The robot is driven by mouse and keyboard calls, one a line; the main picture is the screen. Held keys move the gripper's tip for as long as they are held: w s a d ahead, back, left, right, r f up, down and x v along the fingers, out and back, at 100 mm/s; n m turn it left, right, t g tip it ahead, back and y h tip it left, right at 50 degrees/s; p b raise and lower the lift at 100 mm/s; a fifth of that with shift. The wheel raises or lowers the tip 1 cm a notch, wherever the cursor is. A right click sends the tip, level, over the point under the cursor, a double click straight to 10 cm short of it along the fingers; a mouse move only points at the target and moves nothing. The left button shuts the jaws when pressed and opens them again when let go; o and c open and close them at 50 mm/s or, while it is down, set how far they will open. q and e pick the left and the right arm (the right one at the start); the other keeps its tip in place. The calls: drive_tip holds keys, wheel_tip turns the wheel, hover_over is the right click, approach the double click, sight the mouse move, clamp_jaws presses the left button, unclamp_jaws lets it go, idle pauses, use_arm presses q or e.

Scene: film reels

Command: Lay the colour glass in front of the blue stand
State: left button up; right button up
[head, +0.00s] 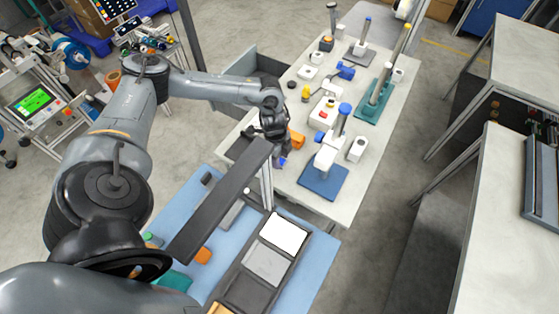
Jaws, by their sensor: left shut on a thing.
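The blue stand (322,183) is on the white table; it has a flat blue base, a white body and an upright post with a blue knob. My left gripper (280,152) is over the near left part of that table, left of the blue stand and apart from it. It is shut on a small piece whose blue-violet end (284,162) shows at the fingertips; I take it for the colour glass. The fingers hide most of it, so its shape and tilt are unclear. My right gripper is not in view.
An orange object (297,140) is just behind my left gripper. A white block (357,149) stands right of the blue stand. A green-based stand (372,108) and several small items are farther back. A blue-topped bench (317,262) with a dark tray is nearer.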

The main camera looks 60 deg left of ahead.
use_arm(q)
drive_tip(key=shift+f, duration=0.9)
drive_tip(key=shift+f, duration=0.1)
drive_tip(key=o, duration=1)
drive_tip(key=shift+o, duration=0.2)
drive_tip(key=shift+r, duration=0.5)
wheel_tip(320, 180, up, 11)
drive_tip(key=a+p, duration=0.1)
drive_tip(key=shift+s+p, duration=0.35)
drive_tip(key=shift+p, duration=0.05)
drive_tip(key=shift+r, duration=0.15)
